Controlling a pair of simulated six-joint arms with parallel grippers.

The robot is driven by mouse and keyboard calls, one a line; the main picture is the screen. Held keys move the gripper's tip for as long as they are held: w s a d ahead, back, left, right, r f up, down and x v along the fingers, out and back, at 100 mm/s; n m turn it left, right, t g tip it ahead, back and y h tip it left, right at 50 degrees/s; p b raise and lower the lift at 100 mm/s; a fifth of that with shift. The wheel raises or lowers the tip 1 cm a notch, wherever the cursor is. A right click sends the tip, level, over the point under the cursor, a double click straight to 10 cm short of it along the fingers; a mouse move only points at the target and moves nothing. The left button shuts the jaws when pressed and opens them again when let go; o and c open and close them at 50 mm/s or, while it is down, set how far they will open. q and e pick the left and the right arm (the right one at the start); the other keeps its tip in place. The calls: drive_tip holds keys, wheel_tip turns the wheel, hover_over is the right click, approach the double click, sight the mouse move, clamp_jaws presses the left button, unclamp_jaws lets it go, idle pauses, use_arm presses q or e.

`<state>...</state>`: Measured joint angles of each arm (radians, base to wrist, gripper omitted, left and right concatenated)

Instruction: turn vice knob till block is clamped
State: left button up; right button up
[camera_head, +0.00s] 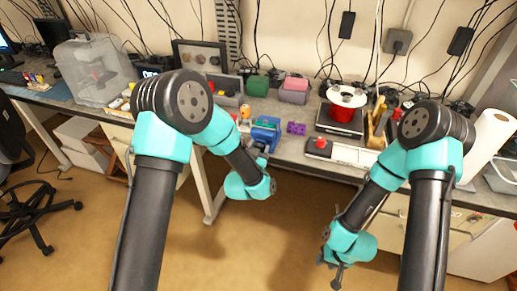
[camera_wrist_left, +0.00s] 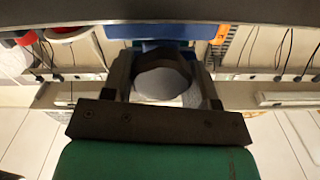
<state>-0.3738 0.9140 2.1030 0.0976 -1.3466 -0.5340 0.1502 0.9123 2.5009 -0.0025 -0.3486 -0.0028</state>
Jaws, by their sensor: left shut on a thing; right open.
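The blue vice (camera_head: 266,129) stands at the front edge of the bench, and its blue body also shows at the top of the left wrist view (camera_wrist_left: 185,31). My left gripper (camera_head: 260,152) is in front of it. In the left wrist view the fingers of this gripper (camera_wrist_left: 162,78) are shut around the dark knob with a grey face (camera_wrist_left: 160,85). A block between the vice jaws cannot be made out. A purple piece (camera_head: 296,128) lies just right of the vice. My right gripper (camera_head: 337,270) is open and empty, low in front of the bench.
Right of the vice are a red button box (camera_head: 319,147) and a red reel stand (camera_head: 340,118). Green (camera_head: 257,86) and pink (camera_head: 294,89) boxes stand behind. A clear-sided case (camera_head: 92,75) is far left. The floor in front of the bench is free between my arms.

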use_arm(q)
drive_tip(key=m, duration=0.5)
drive_tip(key=shift+d+m, duration=0.1)
drive_tip(key=shift+m, duration=0.2)
drive_tip(key=o, duration=0.9)
drive_tip(key=shift+f, duration=0.1)
